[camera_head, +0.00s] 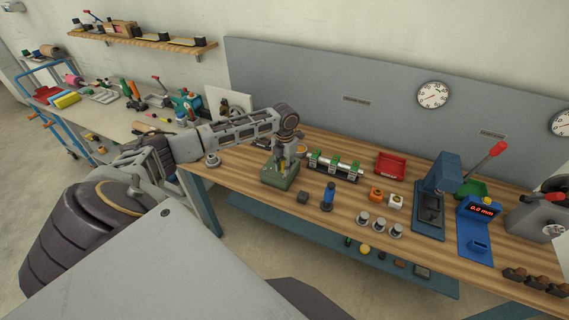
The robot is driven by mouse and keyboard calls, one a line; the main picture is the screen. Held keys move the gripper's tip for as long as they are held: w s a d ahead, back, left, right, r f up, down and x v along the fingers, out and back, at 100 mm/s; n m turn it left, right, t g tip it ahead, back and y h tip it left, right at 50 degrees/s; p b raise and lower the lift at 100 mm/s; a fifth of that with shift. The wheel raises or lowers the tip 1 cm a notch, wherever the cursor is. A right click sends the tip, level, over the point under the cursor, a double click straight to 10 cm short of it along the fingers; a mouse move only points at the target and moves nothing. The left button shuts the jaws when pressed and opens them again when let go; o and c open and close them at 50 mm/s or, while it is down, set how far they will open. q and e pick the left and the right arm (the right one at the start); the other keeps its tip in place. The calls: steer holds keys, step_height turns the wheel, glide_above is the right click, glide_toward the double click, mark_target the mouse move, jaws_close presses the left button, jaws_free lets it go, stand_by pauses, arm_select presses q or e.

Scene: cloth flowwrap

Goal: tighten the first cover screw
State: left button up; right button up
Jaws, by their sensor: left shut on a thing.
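A small green housing (274,181) sits on the wooden workbench (240,180), left of its middle. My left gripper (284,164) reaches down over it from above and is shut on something. The held thing is too small and too covered by the fingers to name. The gripper's lower end is at or just above the top of the housing; I cannot tell if it touches. The cover screws are too small to make out. My right gripper is not in view.
A rack with green and white parts (335,164) stands just right of the housing. A red bin (391,165), a blue press (435,190) and a gauge reading 0.0 mm (478,225) are farther right.

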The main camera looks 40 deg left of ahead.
arm_select(q)
steer(key=shift+w+r, duration=0.1)
steer(key=shift+r, duration=1.75)
steer(key=shift+r, duration=0.1)
steer(key=shift+n, duration=0.3)
